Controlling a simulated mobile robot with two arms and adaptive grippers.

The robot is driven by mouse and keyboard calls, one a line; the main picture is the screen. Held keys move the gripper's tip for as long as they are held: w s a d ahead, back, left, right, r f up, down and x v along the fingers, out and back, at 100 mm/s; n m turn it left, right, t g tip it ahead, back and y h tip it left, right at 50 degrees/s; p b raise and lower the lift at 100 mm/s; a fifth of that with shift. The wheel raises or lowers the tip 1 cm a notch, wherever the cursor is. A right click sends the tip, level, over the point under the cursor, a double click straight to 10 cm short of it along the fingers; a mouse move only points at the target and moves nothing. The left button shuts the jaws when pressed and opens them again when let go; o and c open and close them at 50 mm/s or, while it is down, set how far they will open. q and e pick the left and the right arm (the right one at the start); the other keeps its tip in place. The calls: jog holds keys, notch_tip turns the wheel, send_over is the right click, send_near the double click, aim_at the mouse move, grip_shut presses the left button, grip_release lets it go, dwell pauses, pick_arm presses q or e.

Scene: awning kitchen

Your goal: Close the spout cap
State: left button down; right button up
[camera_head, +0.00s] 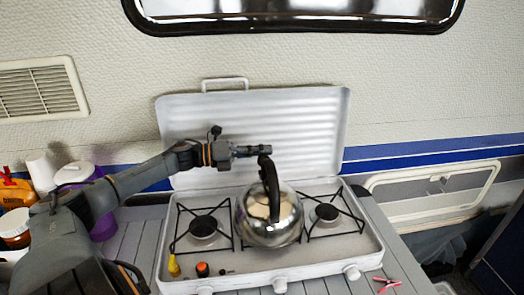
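My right gripper is not in view.
The stove (300,268) has its lid (300,135) raised behind the kettle. A yellow item (174,266) and an orange-topped item (202,269) lie at its front left. Pink clips (387,284) lie at the right. A purple container (103,226) and bottles stand at the left.

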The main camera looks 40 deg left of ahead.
aim_at(262, 157)
pick_arm(q)
jog(key=shift+f, duration=0.1)
jog(key=f+n, duration=0.1)
jog(key=n, duration=0.1)
jog(key=f+n, duration=0.1)
jog(key=n, duration=0.1)
jog(key=a+n, duration=0.1)
jog(key=n, duration=0.2)
jog(key=shift+w+f, duration=0.4)
jog(key=n, duration=0.1)
jog(key=f+n, duration=0.1)
jog(key=n, duration=0.1)
jog(key=shift+s+d+f+n, duration=0.1)
jog(key=shift+f+n, duration=0.15)
jog(key=shift+n, duration=0.15)
jog(key=shift+s+d+f+n+p, duration=0.15)
jog(key=shift+f+n+p, duration=0.3)
jog(key=shift+n, duration=0.6)
jog(key=shift+s+d+f+n+p, duration=0.15)
jog(key=shift+f+n+p, duration=0.25)
jog(key=shift+n, duration=0.65)
jog(key=shift+f, duration=0.1)
jog(key=c, duration=1.5)
grip_release()
jog(key=v, duration=1.2)
